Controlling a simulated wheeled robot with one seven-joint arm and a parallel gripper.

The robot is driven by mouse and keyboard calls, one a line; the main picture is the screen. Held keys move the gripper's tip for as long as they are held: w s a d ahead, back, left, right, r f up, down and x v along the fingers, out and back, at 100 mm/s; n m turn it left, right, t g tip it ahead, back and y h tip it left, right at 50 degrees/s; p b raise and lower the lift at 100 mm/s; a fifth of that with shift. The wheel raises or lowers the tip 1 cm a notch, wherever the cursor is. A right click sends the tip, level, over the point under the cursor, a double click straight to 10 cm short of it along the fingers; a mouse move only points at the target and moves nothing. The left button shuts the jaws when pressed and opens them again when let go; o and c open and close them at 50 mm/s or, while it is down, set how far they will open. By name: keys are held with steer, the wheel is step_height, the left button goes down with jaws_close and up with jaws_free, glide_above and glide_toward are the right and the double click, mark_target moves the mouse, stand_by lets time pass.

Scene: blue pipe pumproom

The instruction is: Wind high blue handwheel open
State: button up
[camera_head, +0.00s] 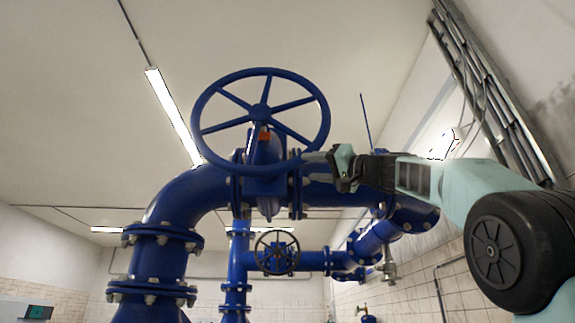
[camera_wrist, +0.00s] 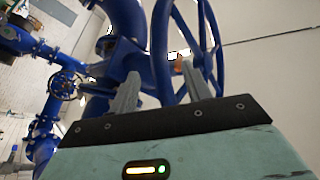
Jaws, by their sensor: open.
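The high blue handwheel (camera_head: 261,112) is a large spoked ring on a thick blue pipe, in the upper middle of the head view. An orange-red mark shows just below its hub. My gripper (camera_head: 308,157) reaches in from the right, at the lower right part of the rim. In the wrist view my gripper (camera_wrist: 160,75) is open, with its two grey fingers apart. The handwheel's rim (camera_wrist: 161,50) passes between the fingers in that view. I cannot tell whether either finger touches it.
A smaller dark handwheel (camera_head: 277,253) sits on a lower blue pipe behind. Thick blue flanged pipe (camera_head: 160,257) runs down at the left. A cable tray (camera_head: 500,100) runs along the right wall. The space left of the high wheel is clear.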

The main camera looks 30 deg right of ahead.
mark_target(292, 165)
steer(key=p+x, duration=0.4)
steer(key=x, duration=0.3)
steer(key=shift+w+a+r+p, duration=0.1)
steer(key=shift+w+r+p, duration=0.15)
steer(key=shift+r+p, duration=0.05)
steer(key=shift+w+a+p, duration=0.3)
steer(key=shift+w+p, duration=0.1)
steer(key=shift+w, duration=0.35)
jaws_close()
steer(key=shift+s+d+r, duration=0.1)
steer(key=shift+s, duration=0.05)
